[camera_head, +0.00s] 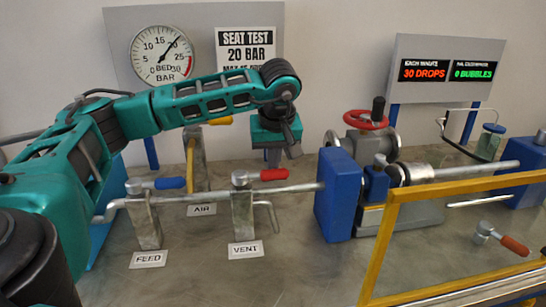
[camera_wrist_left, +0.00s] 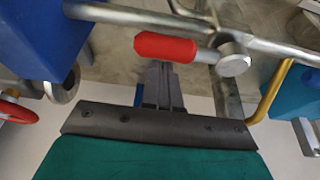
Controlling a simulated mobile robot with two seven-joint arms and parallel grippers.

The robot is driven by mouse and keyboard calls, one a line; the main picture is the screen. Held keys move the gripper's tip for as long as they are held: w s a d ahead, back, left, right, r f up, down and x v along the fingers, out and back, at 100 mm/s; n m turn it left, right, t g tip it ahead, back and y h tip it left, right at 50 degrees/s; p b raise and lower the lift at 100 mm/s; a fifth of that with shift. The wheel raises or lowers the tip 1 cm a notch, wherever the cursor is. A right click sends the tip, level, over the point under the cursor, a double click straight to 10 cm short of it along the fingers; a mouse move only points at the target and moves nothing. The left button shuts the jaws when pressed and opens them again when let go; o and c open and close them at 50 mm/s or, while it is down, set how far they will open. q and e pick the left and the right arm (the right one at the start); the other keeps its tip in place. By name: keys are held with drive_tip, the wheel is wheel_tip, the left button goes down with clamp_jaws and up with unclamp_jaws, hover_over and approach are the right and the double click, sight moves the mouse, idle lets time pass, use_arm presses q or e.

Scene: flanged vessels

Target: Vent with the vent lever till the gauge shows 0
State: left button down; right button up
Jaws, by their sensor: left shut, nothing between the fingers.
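The round gauge (camera_head: 161,54) on the back board has its needle pointing up and right, around 20 or a little above. The vent lever (camera_head: 273,174) has a red grip pointing right from its hub on the post behind the VENT label (camera_head: 245,249). In the left wrist view the red grip (camera_wrist_left: 165,47) lies just beyond the fingertips, with the round hub to its right. My left gripper (camera_head: 294,147) is shut and empty, just above and behind the red grip; whether it touches cannot be told. My right gripper is not in view.
A blue feed lever (camera_head: 170,183) and a yellow air lever (camera_head: 220,121) stand to the left. A blue block (camera_head: 335,195) and red handwheel (camera_head: 366,120) stand to the right. A yellow rail (camera_head: 460,186) crosses the right front. The bench front near the labels is clear.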

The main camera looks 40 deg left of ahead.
use_arm(q)
drive_tip(key=shift+s+d+m, duration=0.15)
drive_tip(key=shift+d+m, duration=0.15)
drive_tip(key=shift+m, duration=0.2)
drive_tip(key=shift+s+d+m+h, duration=0.2)
drive_tip(key=shift+d+m+h, duration=0.1)
drive_tip(key=shift+m, duration=0.2)
drive_tip(key=shift+s+d+f+m+t+h, duration=0.1)
drive_tip(key=shift+s+d+m+t+h, duration=0.35)
drive_tip(key=shift+m, duration=0.75)
drive_tip(key=s+d+m+h+b, duration=0.1)
drive_tip(key=s+m+b, duration=0.3)
drive_tip(key=s, duration=0.4)
drive_tip(key=shift+s+d+m+b, duration=0.2)
drive_tip(key=shift+s+m+b, duration=0.15)
drive_tip(key=shift+b, duration=0.2)
